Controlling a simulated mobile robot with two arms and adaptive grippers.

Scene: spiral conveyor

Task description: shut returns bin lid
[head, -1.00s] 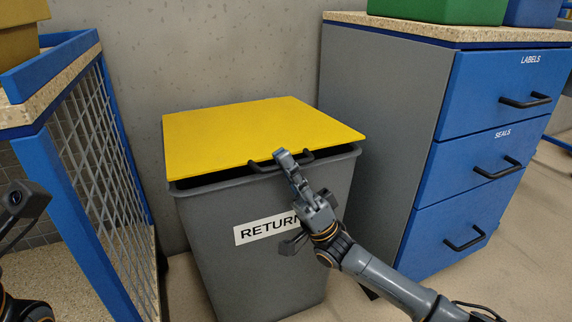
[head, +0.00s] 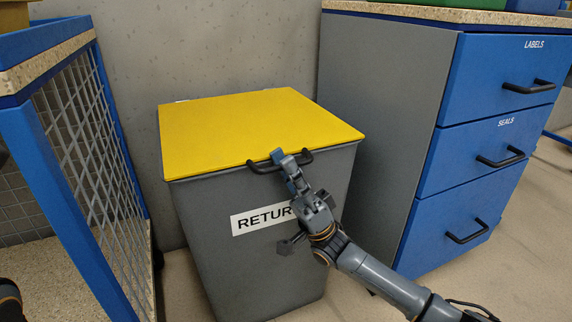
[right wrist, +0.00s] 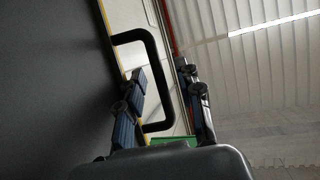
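The returns bin (head: 230,260) is a dark grey box with a white RETURNS label, partly covered by my arm. Its yellow lid (head: 255,125) lies flat on the rim, with no gap visible along the front. The lid's black handle (head: 262,166) is at the front edge. My right gripper (head: 287,162) is at this handle. In the right wrist view the handle's bar (right wrist: 160,85) passes between the two separated fingers of my right gripper (right wrist: 165,92); I cannot tell whether either finger touches it. My left gripper is out of view.
A drawer cabinet (head: 385,130) with blue LABELS and SEALS drawers stands close on the right. A blue-framed mesh unit (head: 65,185) stands on the left. A concrete wall (head: 215,45) is behind the bin. Some floor (head: 460,285) is clear at the lower right.

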